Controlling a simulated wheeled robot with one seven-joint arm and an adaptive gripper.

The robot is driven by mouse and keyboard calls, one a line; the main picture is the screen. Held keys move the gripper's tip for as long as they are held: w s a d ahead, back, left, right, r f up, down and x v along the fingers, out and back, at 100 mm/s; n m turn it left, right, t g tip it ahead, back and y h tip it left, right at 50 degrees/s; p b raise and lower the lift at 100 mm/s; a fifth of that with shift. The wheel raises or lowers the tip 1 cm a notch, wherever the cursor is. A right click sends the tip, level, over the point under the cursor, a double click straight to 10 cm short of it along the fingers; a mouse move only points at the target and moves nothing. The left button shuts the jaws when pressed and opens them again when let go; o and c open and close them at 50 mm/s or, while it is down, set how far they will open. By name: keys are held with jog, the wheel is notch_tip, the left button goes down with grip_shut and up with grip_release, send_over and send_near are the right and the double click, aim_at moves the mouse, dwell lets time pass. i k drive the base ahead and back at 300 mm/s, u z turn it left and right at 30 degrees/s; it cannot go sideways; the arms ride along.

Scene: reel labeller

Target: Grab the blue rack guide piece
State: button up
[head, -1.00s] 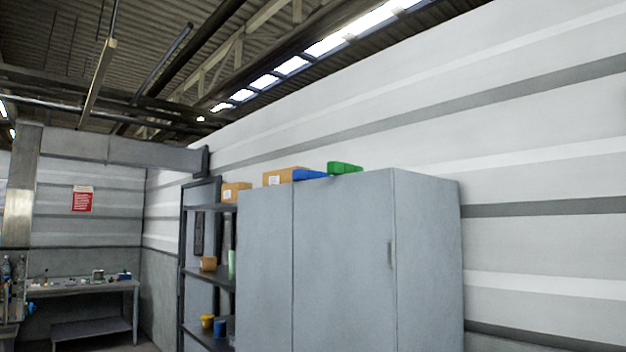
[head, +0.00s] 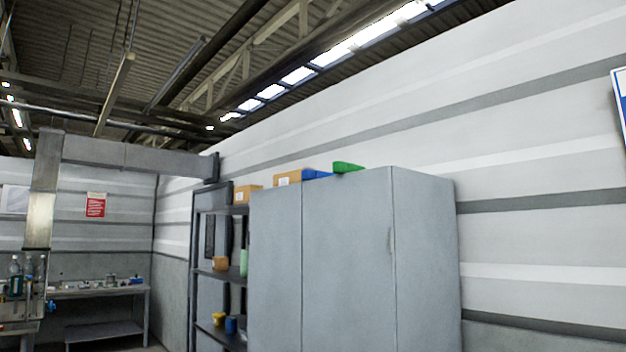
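I cannot pick out the blue rack guide piece for certain. A blue object (head: 316,174) lies on top of the grey cabinet (head: 345,260), between a cardboard box (head: 288,178) and a green object (head: 347,167). A small blue item (head: 136,281) sits on the far workbench. Another small blue shape (head: 51,305) shows at the left edge, by the machine. A blue cup-like container (head: 231,325) stands on the low rack shelf. My gripper is not in view.
A dark shelf rack (head: 207,270) stands left of the cabinet and holds boxes and a yellow container (head: 218,318). The workbench (head: 100,291) is at the back left. Bottles (head: 28,266) stand at the left edge. A striped wall runs along the right.

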aim_at(306, 175)
jog(key=u, duration=0.6)
jog(key=i, duration=1.25)
jog(key=z, duration=0.4)
